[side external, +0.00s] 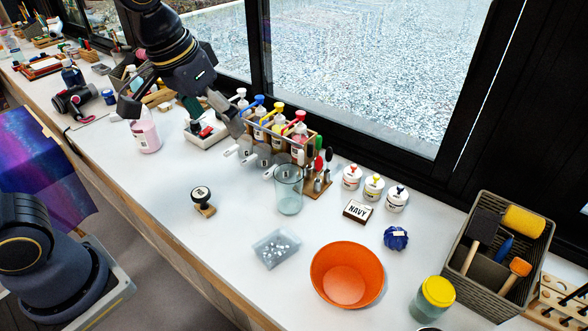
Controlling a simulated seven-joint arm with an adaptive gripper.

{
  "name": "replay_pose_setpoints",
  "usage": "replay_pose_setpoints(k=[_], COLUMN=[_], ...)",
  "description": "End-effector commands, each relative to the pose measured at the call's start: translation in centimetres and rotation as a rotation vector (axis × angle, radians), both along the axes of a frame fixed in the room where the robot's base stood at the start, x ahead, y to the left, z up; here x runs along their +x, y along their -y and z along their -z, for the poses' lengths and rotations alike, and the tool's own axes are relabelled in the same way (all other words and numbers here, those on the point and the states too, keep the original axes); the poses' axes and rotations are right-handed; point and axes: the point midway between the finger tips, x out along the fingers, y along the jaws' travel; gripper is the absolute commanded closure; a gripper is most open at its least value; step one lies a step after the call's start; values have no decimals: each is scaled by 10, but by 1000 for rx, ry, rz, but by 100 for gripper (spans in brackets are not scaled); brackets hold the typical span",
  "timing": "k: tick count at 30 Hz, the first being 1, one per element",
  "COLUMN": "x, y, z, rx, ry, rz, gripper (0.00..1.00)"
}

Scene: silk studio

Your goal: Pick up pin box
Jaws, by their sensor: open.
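The pin box (261,253) is a small clear plastic box holding several white pieces. It sits on the white bench in the lower middle of the side view, left of an orange bowl (347,290). My gripper (184,118) is open and high in the upper left, well away from the pin box. Its fingers are spread wide, in front of or above a pink-filled jar (145,136) and a white tray (207,137). I cannot tell its exact height. No thing shows held between the fingers.
A rack of pump bottles (270,122), a clear glass (289,190) and a stamp (203,202) stand between gripper and box. Right of the box are a NAVY block (357,211), blue bundle (396,238), yellow-lidded jar (434,296) and tool basket (452,254). Bench left of the box is clear.

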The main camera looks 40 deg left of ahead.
Motion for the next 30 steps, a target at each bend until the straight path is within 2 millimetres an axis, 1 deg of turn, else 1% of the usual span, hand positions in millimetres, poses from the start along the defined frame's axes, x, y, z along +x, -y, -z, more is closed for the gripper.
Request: replay_pose_setpoints(k=[1,4,6,9,12,17,24,27,30], x=[13,28,32,30,23,20,20,19,20], y=[19,50,67,84,92,96,95,95,95], z=[18,51,73,99,116,138,195,214,227], rx=[8,29,47,70,86,93,93,93,92], ry=[-59,-147,-201,-263,-303,-315,-316,-315,-313], rz=[34,93,131,177,203,217,216,216,215], gripper=[2,2,2,2,2,2,2,2,2])
